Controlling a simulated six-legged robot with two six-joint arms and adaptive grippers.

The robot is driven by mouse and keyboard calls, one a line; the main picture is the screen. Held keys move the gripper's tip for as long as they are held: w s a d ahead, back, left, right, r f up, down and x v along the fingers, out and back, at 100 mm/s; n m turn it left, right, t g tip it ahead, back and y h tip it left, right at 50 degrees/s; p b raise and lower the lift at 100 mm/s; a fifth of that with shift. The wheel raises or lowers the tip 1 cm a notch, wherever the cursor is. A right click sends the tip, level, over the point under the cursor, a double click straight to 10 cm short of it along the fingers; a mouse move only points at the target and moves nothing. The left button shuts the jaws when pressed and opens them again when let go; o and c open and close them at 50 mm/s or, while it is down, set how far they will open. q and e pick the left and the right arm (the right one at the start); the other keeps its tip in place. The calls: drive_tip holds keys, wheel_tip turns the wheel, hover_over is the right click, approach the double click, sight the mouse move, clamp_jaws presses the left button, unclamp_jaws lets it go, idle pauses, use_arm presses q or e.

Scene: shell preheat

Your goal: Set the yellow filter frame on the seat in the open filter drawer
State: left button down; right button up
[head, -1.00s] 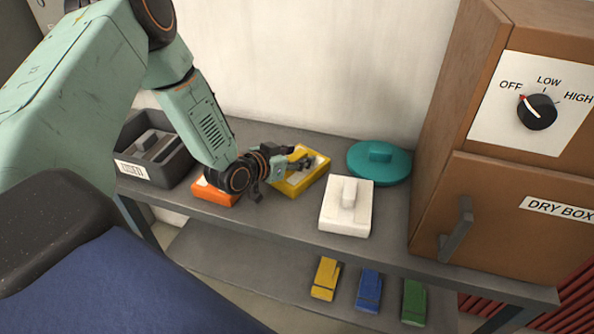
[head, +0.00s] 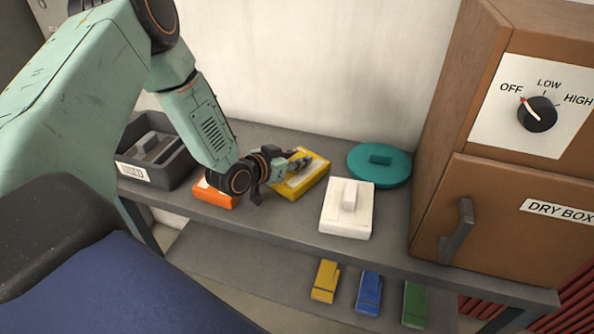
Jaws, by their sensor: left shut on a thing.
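The yellow filter frame (head: 315,178) is on the grey shelf top, between an orange block and a white block, in the head view. My left gripper (head: 298,163) reaches over it from the left and is shut on it, at a raised part in its middle. The fingers hide part of the frame's centre. I cannot tell whether the frame is lifted off the shelf. My right gripper is not in view.
The orange block (head: 213,197) lies under my left wrist. A grey bin (head: 142,172) stands left, the white block (head: 345,217) and a teal round lid (head: 379,170) right. A brown dry box (head: 520,215) closes the right end. Several coloured clips, including a blue one (head: 369,293), lie below.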

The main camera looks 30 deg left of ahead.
sight(297, 157)
use_arm(q)
drive_tip(key=shift+w+r, duration=0.1)
drive_tip(key=shift+w, duration=0.05)
wheel_tip(297, 157, up, 10)
drive_tip(key=shift+f+p, duration=0.1)
drive_tip(key=shift+p, duration=1.1)
